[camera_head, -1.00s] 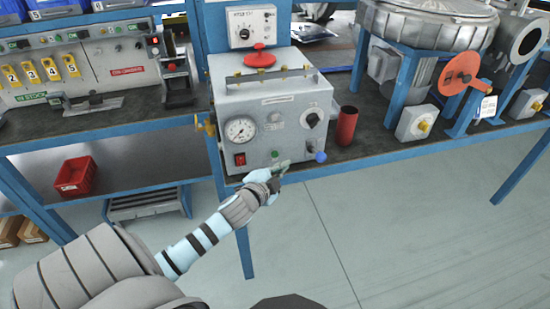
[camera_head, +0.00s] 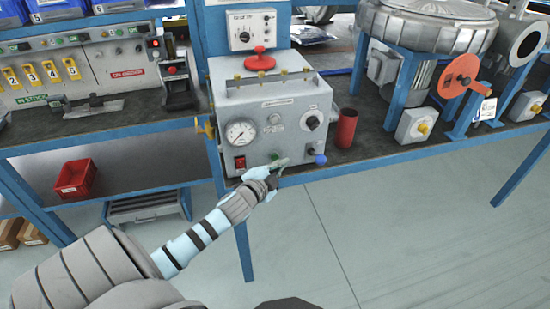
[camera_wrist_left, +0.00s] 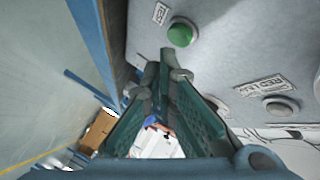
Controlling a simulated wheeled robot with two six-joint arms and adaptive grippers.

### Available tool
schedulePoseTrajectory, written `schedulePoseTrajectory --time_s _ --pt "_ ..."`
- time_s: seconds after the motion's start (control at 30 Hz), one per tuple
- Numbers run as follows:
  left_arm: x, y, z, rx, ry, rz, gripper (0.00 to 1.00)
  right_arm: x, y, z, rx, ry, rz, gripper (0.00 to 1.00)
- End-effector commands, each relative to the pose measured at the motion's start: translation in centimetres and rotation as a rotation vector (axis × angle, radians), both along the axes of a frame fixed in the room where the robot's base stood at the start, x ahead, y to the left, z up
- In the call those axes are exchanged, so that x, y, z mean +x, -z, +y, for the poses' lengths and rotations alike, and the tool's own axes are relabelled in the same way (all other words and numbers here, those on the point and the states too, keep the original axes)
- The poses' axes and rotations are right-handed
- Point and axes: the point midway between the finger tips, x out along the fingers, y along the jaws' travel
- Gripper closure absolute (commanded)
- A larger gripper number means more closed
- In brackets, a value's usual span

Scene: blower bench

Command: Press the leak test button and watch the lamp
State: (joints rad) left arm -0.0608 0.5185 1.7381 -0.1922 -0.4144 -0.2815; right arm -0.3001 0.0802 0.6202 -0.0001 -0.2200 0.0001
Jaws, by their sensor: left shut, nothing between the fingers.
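The grey leak tester box (camera_head: 280,97) stands on the bench. Its front carries a small green round button (camera_head: 274,156), a pressure gauge (camera_head: 240,132), a red switch (camera_head: 240,162) and a dark knob (camera_head: 312,122). In the wrist view the green button (camera_wrist_left: 180,35) shows beside a small label, just beyond my finger ends. My left gripper (camera_head: 282,163) is shut and empty in front of the panel's lower edge, just below the button; its fingertips (camera_wrist_left: 163,60) seem apart from the button. I cannot tell which part is the lamp, or whether one is lit. My right gripper is not in view.
A blue-tipped lever (camera_head: 320,159) sticks out right of my gripper. A red cylinder (camera_head: 346,128) stands right of the box. The floor (camera_head: 400,240) in front of the bench is clear.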

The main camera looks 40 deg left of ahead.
Motion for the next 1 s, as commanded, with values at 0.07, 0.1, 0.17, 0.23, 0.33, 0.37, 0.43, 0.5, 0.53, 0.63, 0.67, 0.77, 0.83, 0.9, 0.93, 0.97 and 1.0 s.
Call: schedulePoseTrajectory --time_s 0.07,0.1,0.17,0.23,0.33,0.37,0.43,0.5,0.53,0.63,0.67,0.77,0.83,0.9,0.93,0.97,1.0 --pt "0.0 0.01 -0.01 0.0 0.0 0.0 1.0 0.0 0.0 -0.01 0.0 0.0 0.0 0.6" --pt "0.0 0.01 -0.01 0.0 0.0 0.0 1.0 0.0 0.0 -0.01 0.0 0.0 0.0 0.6" --pt "0.0 0.01 -0.01 0.0 0.0 0.0 1.0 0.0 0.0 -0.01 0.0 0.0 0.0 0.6" --pt "0.0 0.01 -0.01 0.0 0.0 0.0 1.0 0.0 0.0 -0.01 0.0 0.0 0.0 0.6" --pt "0.0 0.0 0.0 0.0 0.0 0.0 1.0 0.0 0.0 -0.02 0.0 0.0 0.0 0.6" --pt "0.0 0.0 0.0 0.0 0.0 0.0 1.0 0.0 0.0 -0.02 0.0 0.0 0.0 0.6" --pt "0.0 0.01 -0.01 0.0 0.0 0.0 1.0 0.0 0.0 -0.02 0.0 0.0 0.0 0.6" --pt "0.0 0.01 -0.01 0.0 0.0 0.0 1.0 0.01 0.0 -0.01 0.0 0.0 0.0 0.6" --pt "0.0 0.0 0.0 0.0 0.0 0.0 1.0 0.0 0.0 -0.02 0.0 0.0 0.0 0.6" --pt "0.07 -0.04 0.1 0.0 0.0 0.0 1.0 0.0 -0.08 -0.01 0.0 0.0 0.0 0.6" --pt "0.13 -0.06 0.17 0.0 0.0 0.0 1.0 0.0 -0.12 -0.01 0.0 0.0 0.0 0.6" --pt "0.34 -0.11 0.47 0.001 0.0 0.0 1.0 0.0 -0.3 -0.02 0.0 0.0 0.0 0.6" --pt "0.45 -0.08 0.65 0.001 0.0 0.0 1.0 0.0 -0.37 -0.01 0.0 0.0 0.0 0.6" --pt "0.48 -0.05 0.7 0.0 0.0 0.0 1.0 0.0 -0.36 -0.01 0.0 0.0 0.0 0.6" --pt "0.48 -0.04 0.69 0.0 0.0 0.0 1.0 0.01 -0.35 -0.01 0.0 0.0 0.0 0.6" --pt "0.48 -0.03 0.69 0.0 0.0 0.0 1.0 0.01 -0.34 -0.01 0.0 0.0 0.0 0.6" --pt "0.48 -0.03 0.69 0.0 0.0 0.0 1.0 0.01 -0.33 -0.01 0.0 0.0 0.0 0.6"
